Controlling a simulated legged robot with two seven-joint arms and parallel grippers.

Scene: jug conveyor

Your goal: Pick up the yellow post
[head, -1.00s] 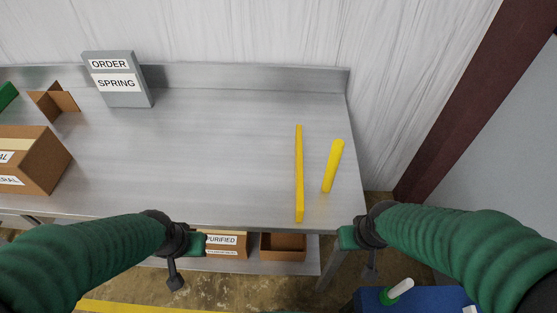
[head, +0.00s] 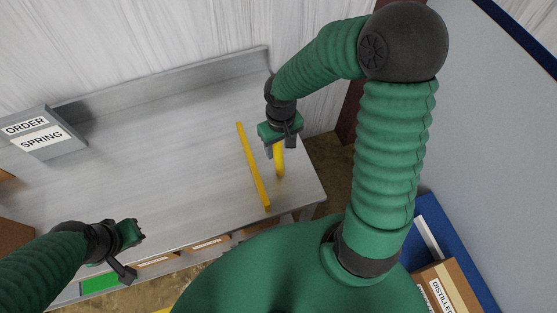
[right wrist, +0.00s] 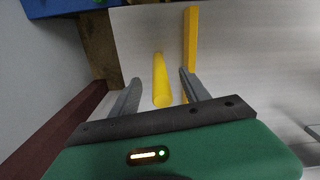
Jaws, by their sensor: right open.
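The yellow post (head: 279,162) stands or leans near the right end of the metal table; its upper part is hidden behind my right gripper (head: 281,147) in the head view. In the right wrist view the post (right wrist: 160,80) lies between the two grey fingers of my open right gripper (right wrist: 157,93), with gaps on both sides and no clear contact. My left gripper (head: 129,250) is over the table's front edge at the lower left, far from the post; its jaw opening is unclear.
A long yellow bar (head: 252,165) lies just left of the post; it also shows in the right wrist view (right wrist: 190,40), close beyond one finger. The table (head: 170,160) is clear further left, up to a grey ORDER SPRING sign (head: 40,132). A raised edge runs along the back.

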